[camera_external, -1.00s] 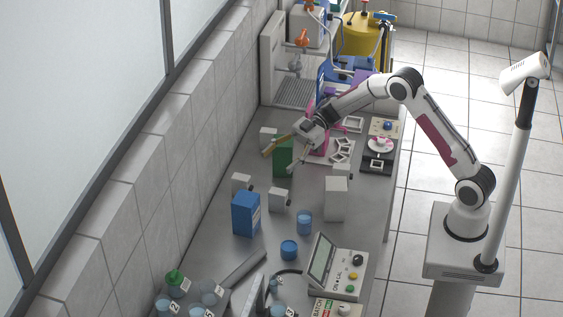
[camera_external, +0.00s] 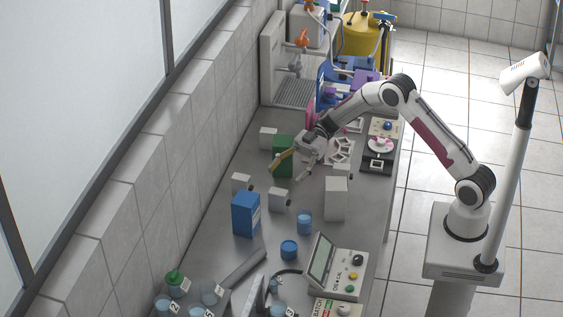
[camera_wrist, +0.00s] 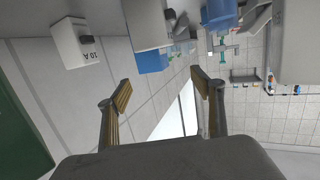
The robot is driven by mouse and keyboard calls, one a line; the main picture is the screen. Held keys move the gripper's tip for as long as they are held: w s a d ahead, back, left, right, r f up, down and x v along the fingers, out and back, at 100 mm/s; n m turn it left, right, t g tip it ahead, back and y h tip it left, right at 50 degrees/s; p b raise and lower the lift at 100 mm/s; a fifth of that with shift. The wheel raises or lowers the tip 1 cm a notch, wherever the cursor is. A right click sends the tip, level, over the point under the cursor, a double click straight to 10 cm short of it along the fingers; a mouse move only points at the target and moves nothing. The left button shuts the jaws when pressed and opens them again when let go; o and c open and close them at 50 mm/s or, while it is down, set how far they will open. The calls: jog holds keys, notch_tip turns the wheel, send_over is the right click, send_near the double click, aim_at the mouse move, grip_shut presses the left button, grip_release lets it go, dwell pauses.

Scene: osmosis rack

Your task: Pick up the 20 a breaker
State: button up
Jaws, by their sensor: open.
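My gripper (camera_external: 285,174) is open and empty above the bench, its fingers pointing down and left in the external view. Its two fingers also show apart in the wrist view (camera_wrist: 160,82). Several small white breaker-like boxes stand on the bench: one at the back left (camera_external: 268,138), one at the left (camera_external: 241,183), one in the middle (camera_external: 279,200). In the wrist view one white box reads "10 A" (camera_wrist: 72,45). A nearer pale box (camera_wrist: 146,24) shows no readable label. I cannot tell which box is the 20 A breaker.
A green box (camera_external: 283,143) stands just behind the fingers. A blue box (camera_external: 245,214), a taller white box (camera_external: 336,200) and blue containers (camera_external: 304,223) stand nearer the camera. A control panel (camera_external: 347,272) is at the front. A wall borders the bench's left side.

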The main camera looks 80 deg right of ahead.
aim_at(280, 201)
jog(key=shift+f, duration=0.5)
jog(key=shift+f, duration=0.15)
notch_tip(280, 201, down, 3)
jog(key=shift+f, duration=0.1)
jog(key=shift+x, duration=1)
jog(key=shift+w+a+f, duration=0.1)
jog(key=shift+w+a, duration=0.1)
jog(key=shift+a, duration=0.25)
jog(key=c, duration=1.3)
